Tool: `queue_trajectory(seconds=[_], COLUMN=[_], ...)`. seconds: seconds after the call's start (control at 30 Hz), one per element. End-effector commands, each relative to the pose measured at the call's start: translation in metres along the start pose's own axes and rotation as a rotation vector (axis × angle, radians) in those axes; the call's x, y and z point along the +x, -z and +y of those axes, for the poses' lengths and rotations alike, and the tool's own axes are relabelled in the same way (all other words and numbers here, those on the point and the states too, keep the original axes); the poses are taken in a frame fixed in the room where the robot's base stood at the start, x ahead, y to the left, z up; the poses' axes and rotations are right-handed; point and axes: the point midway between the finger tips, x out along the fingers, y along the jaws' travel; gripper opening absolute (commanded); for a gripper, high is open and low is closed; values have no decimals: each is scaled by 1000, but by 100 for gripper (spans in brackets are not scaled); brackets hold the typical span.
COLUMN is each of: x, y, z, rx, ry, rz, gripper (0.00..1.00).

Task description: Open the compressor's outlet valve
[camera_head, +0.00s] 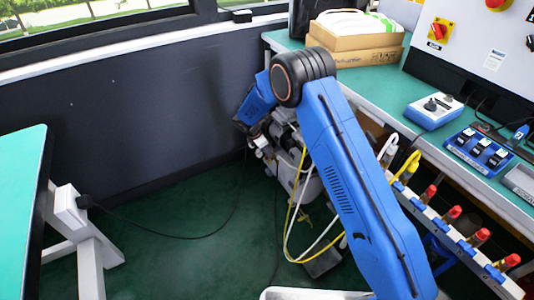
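The compressor (305,178) is a grey machine on the floor, partly behind my blue arm and below the bench edge. Small light and dark fittings (262,150) show at its upper left. I cannot tell which of them is the outlet valve, or how its handle stands. My arm reaches forward and bends down at a dark round joint. My gripper (246,124) is at the far end, by these fittings. Its fingers are too small and dark to make out, so I cannot tell whether it touches anything.
A green bench (370,78) with cardboard boxes (357,50) and control units runs along the right. Yellow and white hoses (292,215) hang by the compressor. Red-tipped connectors (452,214) line a rail at right. A green table (22,200) stands left; the floor between has a black cable.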

Motion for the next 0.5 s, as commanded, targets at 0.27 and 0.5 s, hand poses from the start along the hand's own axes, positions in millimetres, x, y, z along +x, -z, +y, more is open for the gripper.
queue_trajectory(seconds=[0.27,0.5], x=[11,10], y=[0,0], z=[0,0], rx=[0,0], ry=[0,0], rz=[0,0], gripper=[27,12])
